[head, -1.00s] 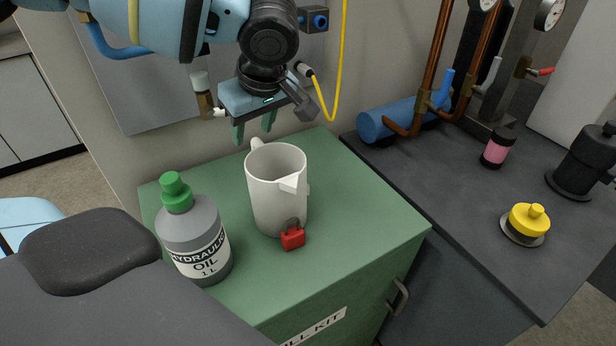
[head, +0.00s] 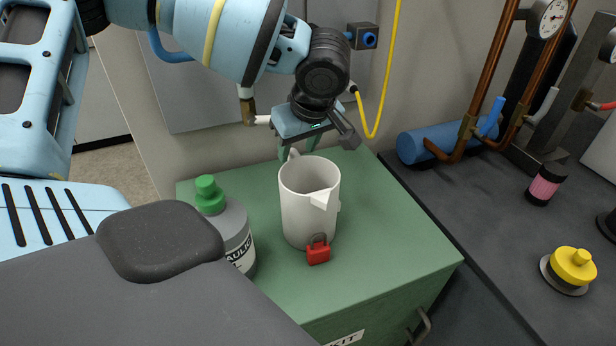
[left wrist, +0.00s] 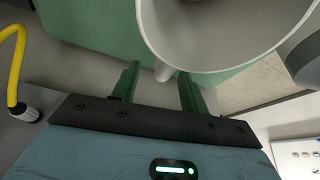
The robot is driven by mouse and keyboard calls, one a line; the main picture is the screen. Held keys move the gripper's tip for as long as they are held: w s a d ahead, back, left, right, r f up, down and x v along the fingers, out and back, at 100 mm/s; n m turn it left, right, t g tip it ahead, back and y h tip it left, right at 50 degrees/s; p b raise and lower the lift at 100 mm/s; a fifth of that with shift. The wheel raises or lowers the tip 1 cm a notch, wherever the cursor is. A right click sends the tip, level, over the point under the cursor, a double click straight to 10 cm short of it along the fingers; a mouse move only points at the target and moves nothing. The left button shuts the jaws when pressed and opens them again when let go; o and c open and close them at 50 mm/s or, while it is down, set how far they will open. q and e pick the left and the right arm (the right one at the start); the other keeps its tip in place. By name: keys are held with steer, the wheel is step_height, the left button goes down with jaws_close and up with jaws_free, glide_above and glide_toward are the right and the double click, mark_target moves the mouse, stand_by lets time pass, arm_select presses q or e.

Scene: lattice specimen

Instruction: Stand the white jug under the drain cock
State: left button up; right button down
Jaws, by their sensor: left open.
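The white jug (head: 305,220) stands upright on the green cabinet (head: 385,240), its spout toward the front right and its handle at the back. It also fills the top of the left wrist view (left wrist: 225,45). My left gripper (head: 298,150) is open, pointing down just behind the jug. In the left wrist view the jug's handle (left wrist: 165,72) shows between the open fingertips (left wrist: 158,80); I cannot tell if they touch it. A brass fitting with a white lever (head: 248,110), which looks like the drain cock, hangs behind, left of the gripper. My right gripper is not in view.
A red padlock (head: 318,253) lies close against the jug's front. A hydraulic oil bottle (head: 234,232) with a green cap stands left of it. A yellow cable (head: 387,80) hangs behind. The dark bench (head: 470,200) at right holds pipes and a blue cylinder (head: 420,146).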

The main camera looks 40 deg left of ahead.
arm_select(q)
steer(key=shift+a+p+x, duration=0.15)
steer(key=shift+x, duration=0.95)
steer(key=shift+a+p+x, duration=0.15)
steer(key=shift+x, duration=0.9)
steer(key=shift+s+r, duration=0.1)
